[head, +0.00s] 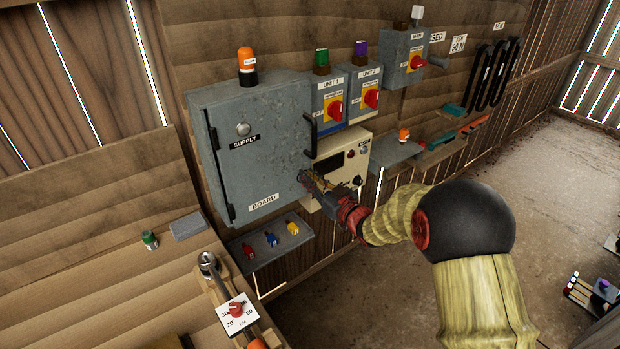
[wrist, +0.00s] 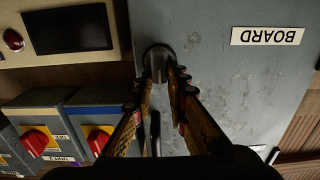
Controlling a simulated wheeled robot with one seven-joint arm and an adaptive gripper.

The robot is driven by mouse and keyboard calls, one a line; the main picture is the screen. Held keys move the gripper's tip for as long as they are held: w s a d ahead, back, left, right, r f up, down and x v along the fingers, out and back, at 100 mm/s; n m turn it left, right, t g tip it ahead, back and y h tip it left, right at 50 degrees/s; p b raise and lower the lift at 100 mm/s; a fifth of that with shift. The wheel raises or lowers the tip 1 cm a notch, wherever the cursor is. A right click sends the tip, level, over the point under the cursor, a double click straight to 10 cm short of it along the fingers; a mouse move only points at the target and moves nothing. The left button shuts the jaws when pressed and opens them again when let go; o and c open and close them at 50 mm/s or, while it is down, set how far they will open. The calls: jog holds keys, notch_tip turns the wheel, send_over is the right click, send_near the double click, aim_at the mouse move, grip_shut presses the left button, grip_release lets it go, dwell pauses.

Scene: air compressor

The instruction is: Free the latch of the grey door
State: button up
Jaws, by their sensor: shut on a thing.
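The grey door (head: 260,150) is shut on the cabinet marked SUPPLY and BOARD. It also fills the upper right of the wrist view (wrist: 220,85). A short grey metal latch knob (wrist: 159,62) in a dark round collar sits near the door's edge. My gripper (head: 303,178) is at the door's lower right edge. In the wrist view its fingertips (wrist: 159,80) are on either side of the knob, shut on it. In the head view my gripper hides the knob. The black door handle (head: 308,135) is just above my gripper and shows between the fingers in the wrist view (wrist: 155,130).
A cream panel (head: 355,150) with a dark display is close at the right of the door. UNIT 1 (head: 331,108) and UNIT 2 (head: 370,97) switch boxes are above it. A shelf (head: 262,258) with small coloured tags is below the door.

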grip_shut()
jog(key=m+p, duration=0.4)
jog(key=m, duration=0.1)
jog(key=d+m+p, duration=0.1)
jog(key=m+p, duration=0.1)
jog(key=shift+w, duration=0.3)
jog(key=shift+w+d+f+m+p, duration=0.1)
jog(key=shift+f+m+p, duration=0.2)
jog(key=shift+m+p, duration=1.15)
jog(key=shift+w+d+f+m+p, duration=0.15)
jog(key=shift+f+m+p, duration=0.4)
jog(key=shift+m, duration=1.65)
jog(key=shift+d+f+m+p, duration=0.1)
jog(key=shift+m+p, duration=1.1)
jog(key=shift+m, duration=0.65)
jog(key=o, duration=0.6)
grip_release()
